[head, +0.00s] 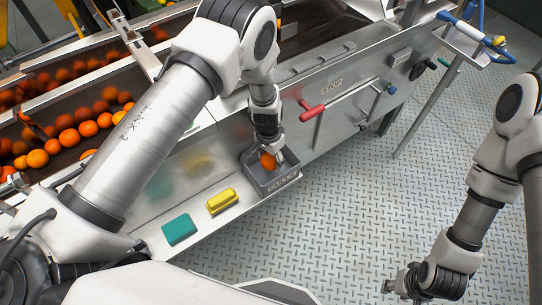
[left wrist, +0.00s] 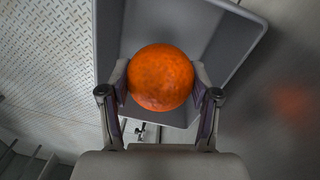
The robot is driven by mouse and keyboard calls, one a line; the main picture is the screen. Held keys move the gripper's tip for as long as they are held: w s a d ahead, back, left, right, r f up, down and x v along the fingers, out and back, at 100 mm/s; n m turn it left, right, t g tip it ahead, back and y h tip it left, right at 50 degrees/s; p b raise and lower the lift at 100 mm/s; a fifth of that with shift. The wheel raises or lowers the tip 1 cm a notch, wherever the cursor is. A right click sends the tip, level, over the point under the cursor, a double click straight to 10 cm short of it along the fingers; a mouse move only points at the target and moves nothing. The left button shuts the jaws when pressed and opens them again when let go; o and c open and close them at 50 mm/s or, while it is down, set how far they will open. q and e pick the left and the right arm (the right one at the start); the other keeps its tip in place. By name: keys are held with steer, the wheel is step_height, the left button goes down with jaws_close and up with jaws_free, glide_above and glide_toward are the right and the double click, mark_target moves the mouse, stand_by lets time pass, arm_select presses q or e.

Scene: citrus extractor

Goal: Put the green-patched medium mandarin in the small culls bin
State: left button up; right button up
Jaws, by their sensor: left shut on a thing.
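My left gripper (left wrist: 161,95) is shut on an orange mandarin (left wrist: 161,78), one finger on each side of it. No green patch shows on the side that faces the wrist camera. In the head view the mandarin (head: 267,161) is at the small grey culls bin (head: 276,184), over or inside its opening; I cannot tell how deep. The bin's wall also shows behind the fruit in the left wrist view (left wrist: 232,50). My right gripper (head: 402,283) hangs low over the floor at the lower right, far from the bin; its fingers are too small to read.
A yellow block (head: 222,201) and a teal block (head: 179,229) lie on the steel ledge left of the bin. Several oranges (head: 88,129) lie in the machine at the left. A red handle (head: 312,111) sticks out right of the bin. The patterned floor (head: 330,215) is clear.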

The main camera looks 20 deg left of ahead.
arm_select(q)
steer(key=shift+f, duration=0.25)
stand_by(0.4)
steer(key=shift+f+b, duration=1.05)
steer(key=shift+f, duration=0.4)
steer(key=o, duration=1.3)
steer(key=r, duration=1.2)
steer(key=shift+w+a, duration=0.1)
steer(key=shift+a, duration=0.15)
